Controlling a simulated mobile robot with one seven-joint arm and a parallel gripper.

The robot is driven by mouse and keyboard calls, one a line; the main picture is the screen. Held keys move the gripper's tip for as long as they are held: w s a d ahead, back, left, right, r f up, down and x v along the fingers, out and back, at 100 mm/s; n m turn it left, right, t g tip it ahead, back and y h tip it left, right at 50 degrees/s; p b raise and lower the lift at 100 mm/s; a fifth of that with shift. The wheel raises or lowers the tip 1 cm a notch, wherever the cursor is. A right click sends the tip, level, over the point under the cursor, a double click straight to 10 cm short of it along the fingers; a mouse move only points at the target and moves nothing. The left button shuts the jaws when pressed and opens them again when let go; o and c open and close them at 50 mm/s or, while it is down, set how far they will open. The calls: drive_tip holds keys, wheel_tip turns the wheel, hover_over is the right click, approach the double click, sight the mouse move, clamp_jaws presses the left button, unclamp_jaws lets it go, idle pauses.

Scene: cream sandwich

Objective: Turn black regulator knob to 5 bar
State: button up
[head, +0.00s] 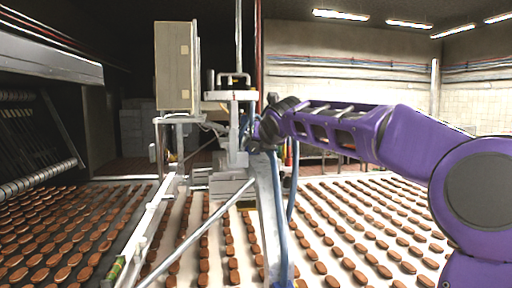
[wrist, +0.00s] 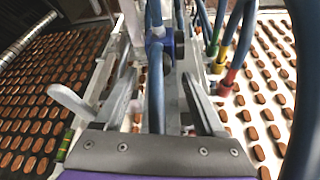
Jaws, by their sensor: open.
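My gripper (wrist: 158,88) is open in the wrist view, with its two grey fingers apart on either side of a blue hose (wrist: 156,105). A small dark blue fitting (wrist: 167,48) shows just beyond the fingertips. In the head view my gripper (head: 264,130) is at the machine's upright, at the end of my purple arm, and its fingers are hard to make out. I cannot pick out the black regulator knob or read any pressure scale for sure. Dark shapes around the wrist blend together, and the fingers and hoses may hide the knob.
A metal frame (head: 230,187) and a slanted beam (head: 268,215) stand over the conveyor (head: 325,262) of biscuits. Blue hoses (head: 291,185) hang beside my gripper. Green, yellow and red fittings (wrist: 226,82) sit at right in the wrist view. A beige cabinet (head: 173,66) stands behind.

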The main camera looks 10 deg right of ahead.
sight(255, 147)
drive_tip(key=shift+x, duration=1.6)
clamp_jaws()
